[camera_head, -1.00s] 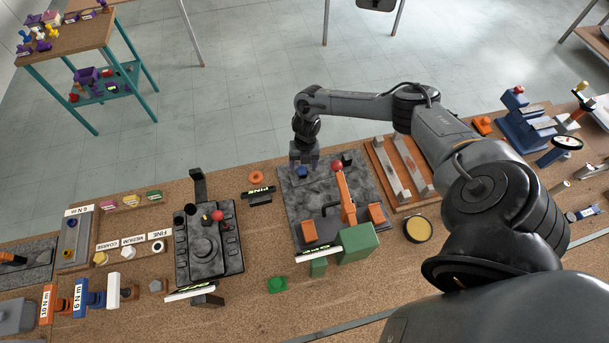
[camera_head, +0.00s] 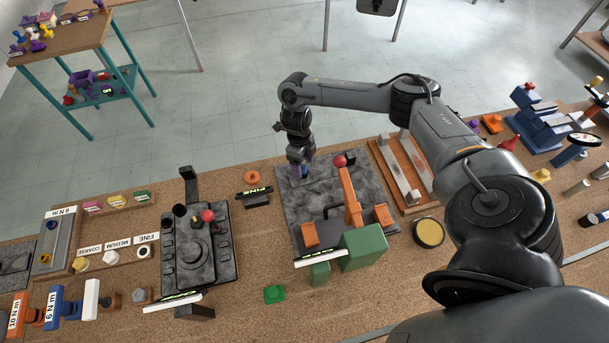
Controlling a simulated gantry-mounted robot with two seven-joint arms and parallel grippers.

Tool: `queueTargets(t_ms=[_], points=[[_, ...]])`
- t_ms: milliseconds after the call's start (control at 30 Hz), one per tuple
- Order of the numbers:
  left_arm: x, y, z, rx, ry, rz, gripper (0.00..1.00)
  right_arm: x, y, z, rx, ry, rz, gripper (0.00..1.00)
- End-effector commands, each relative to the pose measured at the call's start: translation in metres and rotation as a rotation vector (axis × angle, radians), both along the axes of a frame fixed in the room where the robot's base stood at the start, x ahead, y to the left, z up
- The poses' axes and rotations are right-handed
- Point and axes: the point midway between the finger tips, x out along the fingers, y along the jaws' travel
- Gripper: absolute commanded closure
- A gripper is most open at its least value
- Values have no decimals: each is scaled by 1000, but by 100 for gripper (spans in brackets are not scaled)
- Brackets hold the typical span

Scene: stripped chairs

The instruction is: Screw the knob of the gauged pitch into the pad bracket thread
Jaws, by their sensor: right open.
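My right gripper (camera_head: 301,168) is open and points down at the back left of a dark speckled plate (camera_head: 360,181). A small blue piece (camera_head: 305,171) shows at its fingertips; I cannot tell whether the fingers are around it or just above it. The plate bears an orange toggle clamp (camera_head: 349,198) with a red ball end and two orange blocks. I cannot make out which part is the pad bracket thread. Knob-like pieces stand at the COARSE, MEDIUM and FINE labels (camera_head: 118,243) on the left: a yellowish one (camera_head: 81,264), a white one (camera_head: 111,257) and a dark-centred one (camera_head: 144,251). My left gripper is out of view.
A dark control box (camera_head: 198,253) with a red ball stands left of the plate. Bare bench (camera_head: 240,315) shows in front.

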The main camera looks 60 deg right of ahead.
Motion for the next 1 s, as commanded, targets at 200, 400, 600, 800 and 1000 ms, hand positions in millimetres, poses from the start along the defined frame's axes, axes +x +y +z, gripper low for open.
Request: queueTargets(t_ms=[200, 400, 600, 800, 1000], points=[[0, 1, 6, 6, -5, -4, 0, 0, 0, 2, 0, 1, 91, 28], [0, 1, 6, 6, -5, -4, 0, 0, 0, 1, 0, 2, 89, 28], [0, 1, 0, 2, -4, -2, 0, -1, 0, -5, 0, 2, 88, 28], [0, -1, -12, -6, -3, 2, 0, -1, 0, -20, 0, 2, 87, 28], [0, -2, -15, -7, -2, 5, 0, -1, 0, -23, 0, 2, 87, 28]])
